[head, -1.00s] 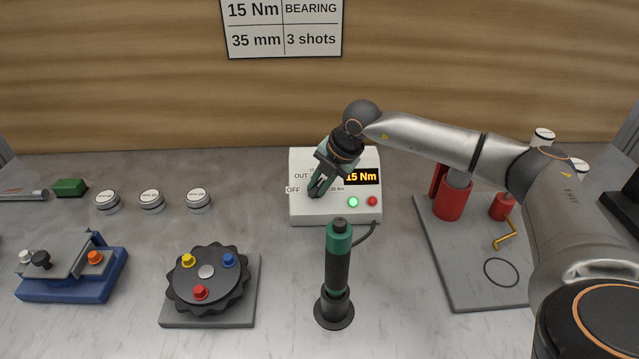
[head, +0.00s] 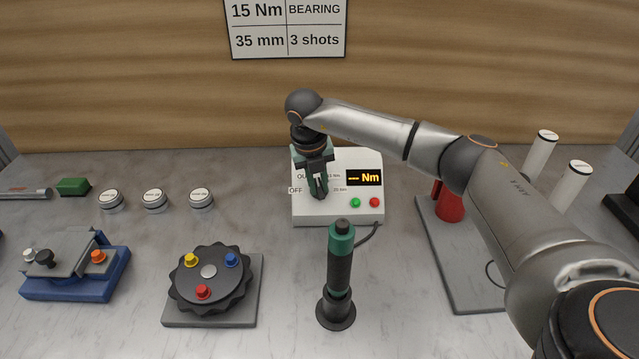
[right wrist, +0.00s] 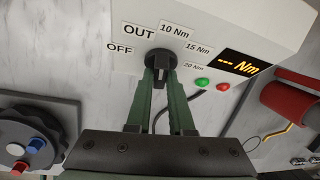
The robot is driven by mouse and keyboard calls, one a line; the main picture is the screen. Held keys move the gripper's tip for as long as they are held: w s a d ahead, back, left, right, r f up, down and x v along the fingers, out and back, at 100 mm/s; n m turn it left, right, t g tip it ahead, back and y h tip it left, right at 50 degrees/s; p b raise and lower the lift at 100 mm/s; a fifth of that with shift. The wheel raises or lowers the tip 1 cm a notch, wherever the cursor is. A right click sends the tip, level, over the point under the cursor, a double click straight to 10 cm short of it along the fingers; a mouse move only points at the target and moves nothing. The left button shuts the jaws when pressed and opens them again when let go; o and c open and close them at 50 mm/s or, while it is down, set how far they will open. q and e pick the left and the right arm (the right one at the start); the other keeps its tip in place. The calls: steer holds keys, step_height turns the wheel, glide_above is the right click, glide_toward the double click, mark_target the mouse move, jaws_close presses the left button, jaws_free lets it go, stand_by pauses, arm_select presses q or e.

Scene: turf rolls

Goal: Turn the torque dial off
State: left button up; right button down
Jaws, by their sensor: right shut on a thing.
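The white torque control box (head: 340,210) stands at the back middle. Its display (head: 365,177) reads "--- Nm" in orange. In the right wrist view the black torque dial (right wrist: 160,60) sits among the labels OUT, OFF, 10 Nm, 15 Nm and 20 Nm. My right gripper (head: 319,190) is over the box front, and its green fingers (right wrist: 160,80) are shut on the dial. The fingers partly hide the dial, and I cannot clearly tell which label its pointer faces. My left gripper is not in view.
A green and black driver (head: 341,265) stands upright in front of the box, its cable running to it. A round fixture with coloured knobs (head: 208,280) and a blue clamp (head: 75,275) are at left. A grey board with a red cylinder (head: 449,205) is at right.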

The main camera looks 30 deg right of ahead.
steer(key=n+h, duration=0.2)
steer(key=n, duration=0.1)
steer(key=shift+a, duration=0.15)
steer(key=n+h, duration=0.2)
steer(key=n, duration=0.1)
steer(key=shift+w+a+f+b, duration=0.1)
steer(key=shift+b, duration=0.2)
steer(key=n+h, duration=0.1)
steer(key=n, duration=0.2)
steer(key=shift+a+f+h, duration=0.1)
steer(key=shift+a+h, duration=0.05)
steer(key=shift+h, duration=0.25)
steer(key=shift+f+n+t+h+b, duration=0.1)
steer(key=shift+n+t+h+b, duration=0.55)
steer(key=shift+n, duration=1.55)
steer(key=shift+s+h, duration=0.2)
steer(key=shift+h, duration=0.15)
steer(key=c, duration=0.8)
jaws_free()
steer(key=shift+a, duration=0.1)
